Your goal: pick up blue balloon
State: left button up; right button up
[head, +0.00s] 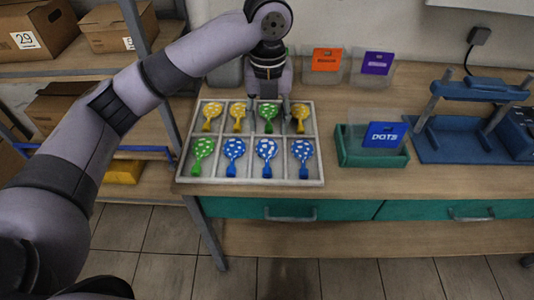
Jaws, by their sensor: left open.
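Three blue balloons with white dots lie in the front row of a pale divided tray: one left of centre (234,150), one right of centre (267,149), and one at the right end (302,151). My left gripper (268,104) points down over the back row of the tray (250,183), around or just above a green balloon (268,114). Its fingers are apart, and I cannot tell whether they touch anything. The blue balloons are in front of the gripper, nearer to me. My right gripper is out of view.
Yellow balloons (212,113) and another green one (202,149) share the tray. A green bin with a blue DOTS card (384,135), a blue press (465,140), and orange (326,60) and purple (377,63) cards stand right. Shelves with boxes (38,40) are left.

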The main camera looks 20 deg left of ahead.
pick_arm(q)
jog(key=p, duration=0.2)
send_over(267, 167)
notch_tip(267, 167, down, 11)
jog(key=shift+f, duration=0.1)
notch_tip(267, 167, down, 5)
jog(key=shift+f+p, duration=0.15)
jog(key=shift+p, duration=0.45)
jog(key=shift+f, duration=0.1)
jog(key=c, duration=0.8)
